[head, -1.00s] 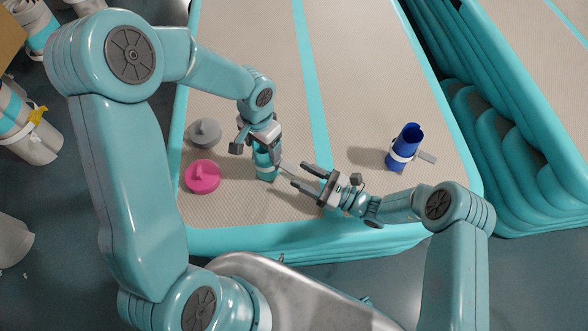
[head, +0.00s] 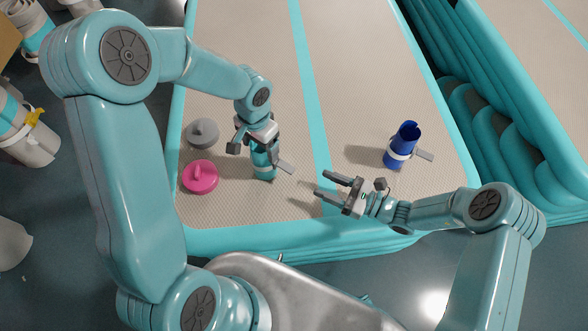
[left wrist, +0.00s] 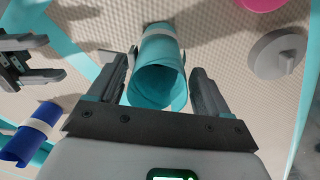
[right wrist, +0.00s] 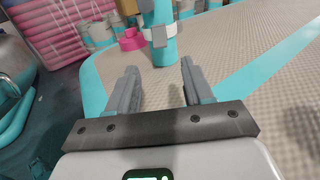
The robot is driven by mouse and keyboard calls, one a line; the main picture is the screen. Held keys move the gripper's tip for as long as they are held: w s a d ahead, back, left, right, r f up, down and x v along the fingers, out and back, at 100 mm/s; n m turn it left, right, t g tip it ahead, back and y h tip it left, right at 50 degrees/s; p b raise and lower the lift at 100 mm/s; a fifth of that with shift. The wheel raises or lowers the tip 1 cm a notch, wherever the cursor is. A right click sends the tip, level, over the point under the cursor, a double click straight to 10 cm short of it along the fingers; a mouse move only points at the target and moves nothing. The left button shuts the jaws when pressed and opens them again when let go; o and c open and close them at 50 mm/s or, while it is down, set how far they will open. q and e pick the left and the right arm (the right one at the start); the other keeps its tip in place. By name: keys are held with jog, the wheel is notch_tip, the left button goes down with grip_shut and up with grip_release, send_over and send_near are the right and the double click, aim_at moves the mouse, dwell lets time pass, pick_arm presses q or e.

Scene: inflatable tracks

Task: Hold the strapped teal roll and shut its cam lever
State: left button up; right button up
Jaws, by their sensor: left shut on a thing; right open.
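The teal roll (head: 263,162) stands upright on the beige mat. My left gripper (head: 257,142) is shut on its upper part from above; the left wrist view shows the roll's open end (left wrist: 155,84) between the fingers. A white strap (right wrist: 164,31) goes round the roll. Its grey cam lever (head: 285,167) sticks out from the roll to the right, standing away from its side. In the right wrist view the lever (right wrist: 159,38) points toward the camera. My right gripper (head: 336,186) is open and empty, right of the roll and apart from the lever.
A strapped blue roll (head: 404,146) with its own grey lever stands to the right. A pink knobbed disc (head: 200,179) and a grey one (head: 202,135) lie left of the teal roll. The mat's teal front edge (head: 300,238) is near. Bare mat surrounds the right gripper.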

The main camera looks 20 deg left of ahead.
aim_at(291, 169)
jog(key=a, duration=1.1)
